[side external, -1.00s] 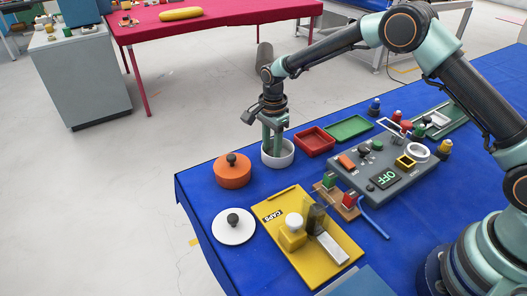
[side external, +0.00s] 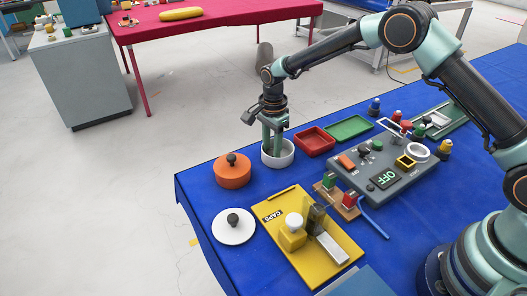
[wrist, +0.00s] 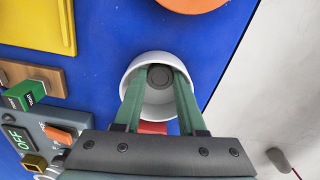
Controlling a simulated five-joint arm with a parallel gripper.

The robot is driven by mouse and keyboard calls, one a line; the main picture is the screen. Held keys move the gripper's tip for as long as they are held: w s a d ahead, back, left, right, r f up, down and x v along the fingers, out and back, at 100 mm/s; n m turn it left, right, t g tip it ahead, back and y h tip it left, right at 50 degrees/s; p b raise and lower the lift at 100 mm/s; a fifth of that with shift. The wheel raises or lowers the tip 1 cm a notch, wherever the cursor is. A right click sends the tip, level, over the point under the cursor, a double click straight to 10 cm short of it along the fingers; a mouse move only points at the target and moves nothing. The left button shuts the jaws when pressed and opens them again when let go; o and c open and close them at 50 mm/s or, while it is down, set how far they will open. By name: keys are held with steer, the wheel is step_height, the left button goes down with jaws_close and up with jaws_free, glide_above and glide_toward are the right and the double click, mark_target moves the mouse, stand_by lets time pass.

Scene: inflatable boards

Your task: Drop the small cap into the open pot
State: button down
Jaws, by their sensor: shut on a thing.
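The open pot (side external: 278,163) is white and round and stands on the blue table, right of an orange lidded pot. It also shows in the wrist view (wrist: 147,61). My gripper (side external: 274,149) points down into its mouth, with the fingertips inside the rim. In the wrist view, a small dark grey round cap (wrist: 159,77) sits between the fingertips, inside the pot's outline. My gripper is shut on this cap. The side view does not show the cap, hidden by the pot wall and fingers. I cannot tell whether the cap touches the pot's floor.
The orange lidded pot (side external: 232,175) stands close left. A red tray (side external: 314,142) and a green tray (side external: 348,128) lie to the right. A white lid with a dark knob (side external: 233,226), a yellow caps board (side external: 283,263) and a grey control panel (side external: 385,168) lie nearer.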

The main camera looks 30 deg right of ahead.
stand_by(0.4)
steer(key=shift+c, duration=2)
jaws_free()
steer(key=shift+c, duration=0.3)
steer(key=shift+o, duration=0.2)
steer(key=shift+r, duration=0.1)
steer(key=shift+w+a+r, duration=0.1)
steer(key=shift+r, duration=1.15)
steer(key=shift+o, duration=0.7)
steer(key=shift+r, duration=2.15)
